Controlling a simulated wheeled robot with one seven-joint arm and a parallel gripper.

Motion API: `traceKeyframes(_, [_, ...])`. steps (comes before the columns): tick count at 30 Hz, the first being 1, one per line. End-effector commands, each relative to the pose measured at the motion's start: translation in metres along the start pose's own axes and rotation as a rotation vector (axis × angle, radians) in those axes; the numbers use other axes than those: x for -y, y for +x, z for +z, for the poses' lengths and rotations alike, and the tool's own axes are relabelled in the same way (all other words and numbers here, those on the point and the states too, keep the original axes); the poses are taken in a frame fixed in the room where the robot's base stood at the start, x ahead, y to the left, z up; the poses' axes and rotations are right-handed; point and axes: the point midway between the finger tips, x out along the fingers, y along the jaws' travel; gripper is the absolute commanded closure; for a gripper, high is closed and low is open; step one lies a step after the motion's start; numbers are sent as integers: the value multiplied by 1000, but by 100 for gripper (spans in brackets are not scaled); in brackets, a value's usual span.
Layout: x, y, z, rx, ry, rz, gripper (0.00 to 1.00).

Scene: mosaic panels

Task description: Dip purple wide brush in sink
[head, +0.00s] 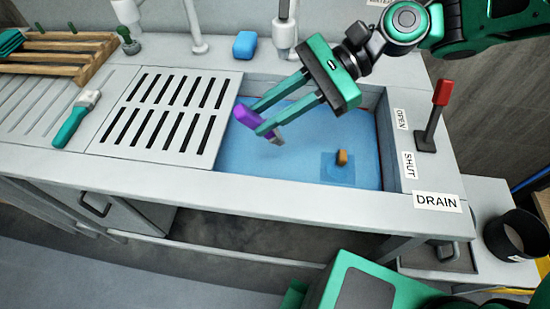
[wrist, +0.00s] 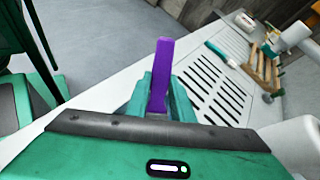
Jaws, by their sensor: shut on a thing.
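The purple wide brush (head: 246,114) is between the green fingers of my gripper (head: 259,120). My gripper is shut on it. In the head view the brush hangs tilted over the left part of the sink (head: 300,168), with its grey lower end pointing down to the right. The sink has a blue interior that looks filled with water. I cannot tell whether the brush's lower end touches the water. In the wrist view the purple handle (wrist: 162,70) stands up between the fingertips (wrist: 160,98).
A slotted drainboard (head: 175,112) lies left of the sink, with a green-handled brush (head: 75,122) beyond it. A wooden rack (head: 62,55) stands back left. A blue sponge (head: 245,45) and taps line the back. An orange piece (head: 342,157) is in the sink. A red-handled drain lever (head: 436,115) stands right.

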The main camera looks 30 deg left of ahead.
Motion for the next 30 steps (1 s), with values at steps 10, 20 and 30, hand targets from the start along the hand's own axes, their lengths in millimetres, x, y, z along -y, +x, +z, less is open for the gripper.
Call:
traceKeyframes(10, [6, -11, 21, 0, -2, -1, 100])
traceKeyframes(20, [9, -18, 33, 0, 0, 1, 100])
traceKeyframes(30, [9, -18, 33, 0, -1, 1, 100])
